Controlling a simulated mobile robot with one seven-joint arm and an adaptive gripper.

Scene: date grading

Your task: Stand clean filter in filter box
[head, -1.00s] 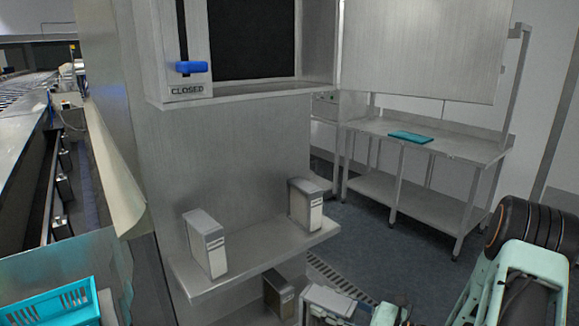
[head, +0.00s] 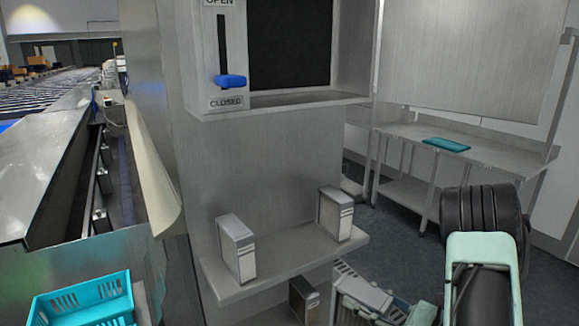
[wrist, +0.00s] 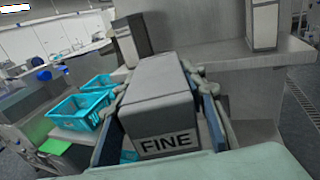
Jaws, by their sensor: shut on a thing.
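A grey block-shaped filter marked FINE (wrist: 160,95) is held between the two fingers of my gripper (wrist: 162,84) in the wrist view. My gripper also shows low in the head view (head: 372,296), below and right of the shelf, where the held filter is hard to make out. The filter box seems to be the dark framed opening (head: 290,42) on the steel cabinet, at the top of the head view. Its blue lever handle (head: 230,81) sits low, near the CLOSED label. A large steel panel (head: 490,55) stands to its right.
Two grey filters with pale faces, left (head: 236,248) and right (head: 335,214), stand on a steel shelf (head: 285,262). A darker filter (head: 304,298) is below. A teal crate (head: 85,300) is lower left. A steel table (head: 460,170) with a teal item (head: 446,144) stands behind.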

